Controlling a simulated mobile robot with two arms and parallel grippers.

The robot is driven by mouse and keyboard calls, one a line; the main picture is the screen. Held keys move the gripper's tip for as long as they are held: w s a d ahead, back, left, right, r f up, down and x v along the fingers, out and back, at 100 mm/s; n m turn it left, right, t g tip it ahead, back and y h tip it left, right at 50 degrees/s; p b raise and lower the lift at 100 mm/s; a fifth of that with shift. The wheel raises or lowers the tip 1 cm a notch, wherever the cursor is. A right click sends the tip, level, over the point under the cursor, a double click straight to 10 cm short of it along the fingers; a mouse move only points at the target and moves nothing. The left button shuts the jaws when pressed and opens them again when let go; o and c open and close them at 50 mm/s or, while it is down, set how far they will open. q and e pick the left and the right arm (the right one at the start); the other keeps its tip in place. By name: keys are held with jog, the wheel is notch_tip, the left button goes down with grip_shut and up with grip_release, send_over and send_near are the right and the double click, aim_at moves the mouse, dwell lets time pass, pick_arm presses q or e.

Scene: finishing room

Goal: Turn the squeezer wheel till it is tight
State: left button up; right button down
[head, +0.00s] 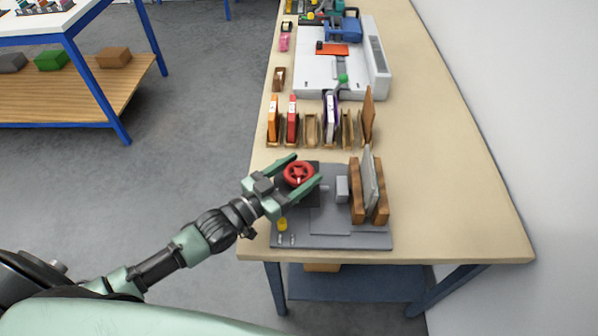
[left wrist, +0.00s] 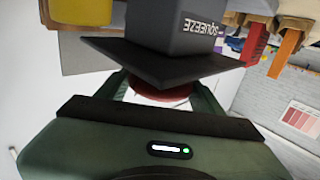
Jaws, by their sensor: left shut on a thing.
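The red squeezer wheel (head: 299,174) sits on a dark block at the left side of a grey base plate (head: 345,241) on the bench. My left gripper (head: 307,169) reaches in from the left with one green finger on each side of the wheel, shut on its rim. In the left wrist view the red wheel (left wrist: 163,90) shows between the fingers, partly hidden by a dark plate and a grey block marked SQUEEZE (left wrist: 178,28). Whether the wheel is tight cannot be seen. My right gripper is not in view.
Wooden boards and a grey panel (head: 370,183) stand upright at the plate's right side. A yellow knob (head: 282,224) is at its front left. Behind stand wooden holders with coloured items (head: 292,120) and a white machine (head: 315,77). The bench's right side (head: 450,190) is clear.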

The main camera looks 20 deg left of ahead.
aim_at(287, 181)
pick_arm(q)
jog(key=shift+r, duration=0.1)
jog(key=o, duration=1.4)
jog(key=shift+c, duration=0.2)
jog(key=shift+s+a+f, duration=0.2)
jog(key=shift+s+a, duration=0.05)
jog(key=shift+s, duration=0.2)
jog(key=b+v, duration=0.1)
jog(key=v, duration=0.4)
jog(key=shift+s+a, duration=0.1)
jog(key=shift+s, duration=0.1)
jog(key=shift+s+a+r, duration=0.15)
jog(key=shift+s+a, duration=0.2)
jog(key=shift+s, duration=0.25)
